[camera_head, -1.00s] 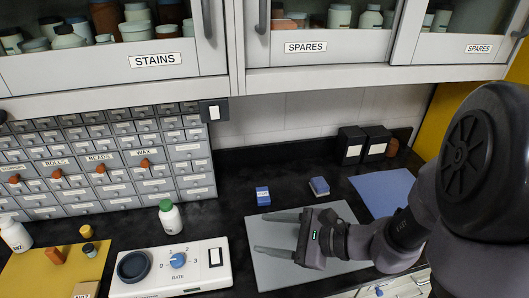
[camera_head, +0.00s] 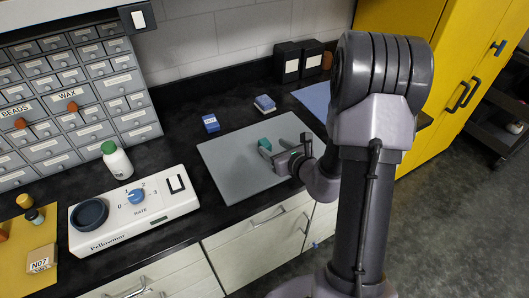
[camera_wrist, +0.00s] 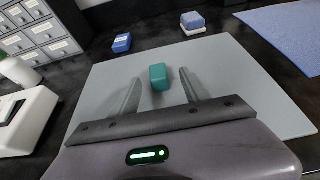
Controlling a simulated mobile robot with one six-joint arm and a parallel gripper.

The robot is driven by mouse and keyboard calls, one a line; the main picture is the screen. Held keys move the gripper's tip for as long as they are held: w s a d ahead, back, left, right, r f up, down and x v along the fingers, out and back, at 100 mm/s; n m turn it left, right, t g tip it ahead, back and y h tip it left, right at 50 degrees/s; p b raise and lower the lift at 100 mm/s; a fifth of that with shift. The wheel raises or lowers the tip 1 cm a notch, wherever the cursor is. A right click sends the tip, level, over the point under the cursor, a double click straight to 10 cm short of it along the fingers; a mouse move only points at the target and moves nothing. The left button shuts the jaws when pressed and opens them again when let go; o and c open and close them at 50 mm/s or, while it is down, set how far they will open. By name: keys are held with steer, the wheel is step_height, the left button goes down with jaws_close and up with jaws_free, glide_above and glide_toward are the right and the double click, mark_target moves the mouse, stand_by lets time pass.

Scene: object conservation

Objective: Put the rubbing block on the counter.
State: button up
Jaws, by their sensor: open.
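A small teal block (camera_head: 264,143) lies on a grey mat (camera_head: 225,163) on the black counter (camera_head: 180,130). My gripper (camera_head: 283,152) is low over the mat, just right of the teal block. In the wrist view, the teal block (camera_wrist: 158,77) sits between the spread fingertips of my gripper (camera_wrist: 160,84), with gaps on both sides. My gripper is open and holds nothing. A blue block (camera_head: 210,123) and a blue-and-white block (camera_head: 264,104) stand on the bare counter behind the mat. I cannot tell by label which block is the rubbing block.
A white dial device (camera_head: 135,210) and a green-capped bottle (camera_head: 116,160) are left of the mat. Black boxes (camera_head: 287,62) stand at the back beside a blue mat (camera_head: 313,98). Grey drawers (camera_head: 75,90) line the left. Bare counter lies around the grey mat.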

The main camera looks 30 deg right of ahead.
mark_target(265, 142)
steer(key=b+x, duration=0.1)
steer(key=x, duration=0.2)
steer(key=b+x, duration=0.1)
steer(key=x, duration=0.2)
steer(key=shift+a, duration=0.2)
steer(key=shift+r, duration=0.1)
jaws_close()
